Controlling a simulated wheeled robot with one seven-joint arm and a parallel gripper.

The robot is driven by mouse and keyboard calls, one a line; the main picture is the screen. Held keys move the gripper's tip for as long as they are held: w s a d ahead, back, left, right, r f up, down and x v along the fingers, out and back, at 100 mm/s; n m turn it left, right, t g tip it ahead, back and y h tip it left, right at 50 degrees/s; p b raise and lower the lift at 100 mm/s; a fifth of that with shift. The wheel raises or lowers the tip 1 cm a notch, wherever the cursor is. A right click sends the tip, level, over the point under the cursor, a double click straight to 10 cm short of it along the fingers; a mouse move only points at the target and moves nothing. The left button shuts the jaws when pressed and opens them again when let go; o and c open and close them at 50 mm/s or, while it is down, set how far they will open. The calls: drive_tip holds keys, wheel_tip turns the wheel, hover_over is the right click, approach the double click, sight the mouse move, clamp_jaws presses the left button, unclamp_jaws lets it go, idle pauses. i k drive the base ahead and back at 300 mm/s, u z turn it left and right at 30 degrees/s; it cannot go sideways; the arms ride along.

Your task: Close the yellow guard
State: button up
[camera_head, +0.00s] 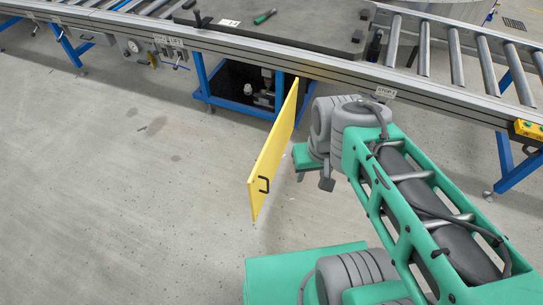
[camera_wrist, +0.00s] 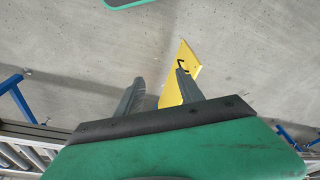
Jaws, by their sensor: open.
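The yellow guard (camera_head: 273,150) is a flat panel standing open, swung out from the opening under the conveyor into the free floor. Its black handle (camera_head: 264,184) is on the face near the outer edge. My gripper (camera_head: 314,183) is to the right of the guard in the head view, apart from the handle, its fingertips partly hidden by the wrist. In the wrist view my gripper (camera_wrist: 159,76) is open and empty. The guard (camera_wrist: 191,57) shows beyond the right finger, which covers part of it. The handle (camera_wrist: 181,64) is near that fingertip.
A roller conveyor (camera_head: 455,55) on blue legs (camera_head: 201,78) runs across the back. A dark plate (camera_head: 285,30) with a green-handled tool (camera_head: 265,16) lies on it. A dark cabinet opening (camera_head: 238,85) with pump parts is below. The floor (camera_head: 120,190) left of the guard is clear.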

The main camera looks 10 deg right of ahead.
sight(260, 181)
drive_tip(key=u, duration=0.6)
drive_tip(key=k, duration=1.3)
drive_tip(key=u, duration=1)
drive_tip(key=i, duration=1.65)
drive_tip(key=z, duration=0.85)
